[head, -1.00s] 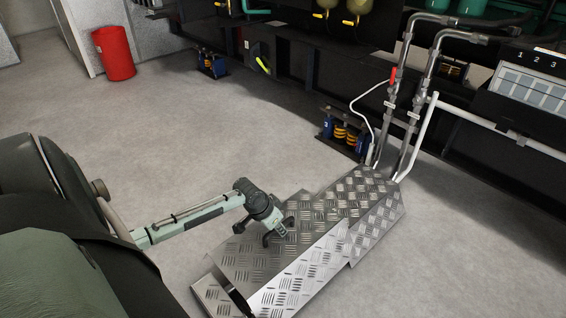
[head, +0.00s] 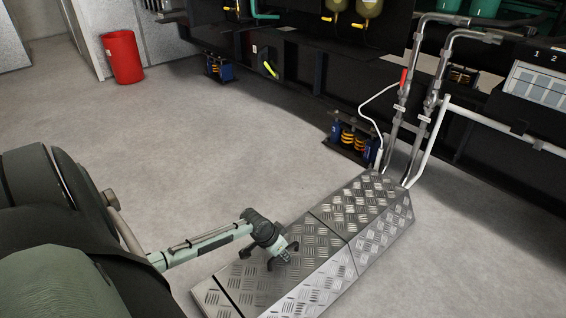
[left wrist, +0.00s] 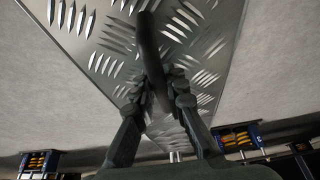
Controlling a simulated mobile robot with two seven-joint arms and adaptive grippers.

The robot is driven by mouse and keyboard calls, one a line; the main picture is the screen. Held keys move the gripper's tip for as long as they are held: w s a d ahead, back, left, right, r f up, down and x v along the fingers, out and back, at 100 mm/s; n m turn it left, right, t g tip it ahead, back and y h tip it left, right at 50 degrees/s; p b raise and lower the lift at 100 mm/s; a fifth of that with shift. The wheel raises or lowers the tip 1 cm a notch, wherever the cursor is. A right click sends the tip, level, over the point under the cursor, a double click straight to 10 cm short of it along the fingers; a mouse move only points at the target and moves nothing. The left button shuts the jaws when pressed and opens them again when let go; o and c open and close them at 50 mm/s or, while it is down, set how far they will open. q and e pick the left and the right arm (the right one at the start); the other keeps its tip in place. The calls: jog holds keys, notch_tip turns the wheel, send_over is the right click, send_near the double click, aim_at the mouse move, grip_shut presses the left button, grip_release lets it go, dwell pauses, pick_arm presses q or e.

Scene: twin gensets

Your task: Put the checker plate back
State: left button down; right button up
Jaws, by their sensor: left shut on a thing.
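The checker plate (head: 250,284) is a bright metal cover with a raised tread pattern and a sloping front side. In the head view it sits in line with the neighbouring checker plates, with thin seams at both ends. It looks level with them. In the left wrist view the patterned plate (left wrist: 105,35) fills the upper middle behind the dark fingers (left wrist: 158,85). My right gripper is not in view.
A fixed checker plate (head: 365,200) continues toward steel pipes (head: 405,110) with a red-handled lever. A spring mount (head: 350,138) stands by the dark genset frame. A red bin (head: 123,57) stands far left. The grey floor (head: 230,150) between is clear.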

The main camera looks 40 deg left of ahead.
pick_arm(q)
jog(key=shift+w+a, duration=0.1)
jog(key=shift+w, duration=0.05)
jog(key=c, duration=1.6)
grip_release()
jog(key=shift+o, duration=0.2)
